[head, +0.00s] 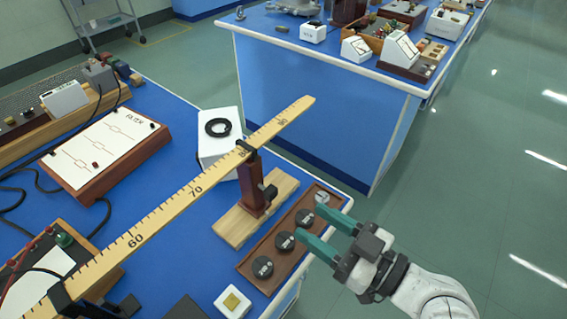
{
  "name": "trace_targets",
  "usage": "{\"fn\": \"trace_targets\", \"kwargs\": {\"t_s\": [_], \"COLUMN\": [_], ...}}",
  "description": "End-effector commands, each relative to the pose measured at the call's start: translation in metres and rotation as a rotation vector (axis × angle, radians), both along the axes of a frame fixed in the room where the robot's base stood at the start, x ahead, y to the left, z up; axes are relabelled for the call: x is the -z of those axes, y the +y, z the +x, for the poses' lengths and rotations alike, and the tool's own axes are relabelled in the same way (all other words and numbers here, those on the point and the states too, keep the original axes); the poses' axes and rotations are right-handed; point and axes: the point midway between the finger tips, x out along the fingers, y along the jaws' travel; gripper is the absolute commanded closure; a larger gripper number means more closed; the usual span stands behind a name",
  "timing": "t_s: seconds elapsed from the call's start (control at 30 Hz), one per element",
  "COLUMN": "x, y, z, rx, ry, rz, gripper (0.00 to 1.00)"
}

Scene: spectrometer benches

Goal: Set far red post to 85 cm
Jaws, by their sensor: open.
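The far red post (252,187) stands upright on a pale wooden base (232,226) on the near blue bench. Its dark top meets a long wooden ruler (168,212), close to the 80 mark, which it partly covers. The ruler runs from lower left to upper right, with 60, 70 and 90 readable. A small dark knob (270,193) sits on the post's right side. My gripper (308,223) has two teal fingers, open and empty. It is right of the post, apart from it, and appears over the edge of a weight tray.
The brown tray (245,267) holds several round weights beside the post's base. A white box with a black ring (218,127) stands behind the ruler. A white block (232,302) is in front. Another blue bench (300,90) stands behind; open floor lies right.

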Motion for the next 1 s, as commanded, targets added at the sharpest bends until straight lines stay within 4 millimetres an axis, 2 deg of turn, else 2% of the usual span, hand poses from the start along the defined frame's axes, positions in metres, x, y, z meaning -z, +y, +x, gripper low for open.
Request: {"fn": "trace_targets", "kwargs": {"t_s": [0.23, 0.5, 0.7, 1.0], "x": [-0.005, -0.005, -0.004, -0.002], "y": [0.015, 0.054, 0.076, 0.087], "z": [0.011, 0.041, 0.059, 0.067], "rx": [-0.004, -0.005, -0.003, -0.001], "ry": [-0.011, -0.011, -0.01, -0.009], "rz": [0.011, 0.009, 0.008, 0.007], "gripper": [0.49, 0.49, 0.49, 0.49]}}
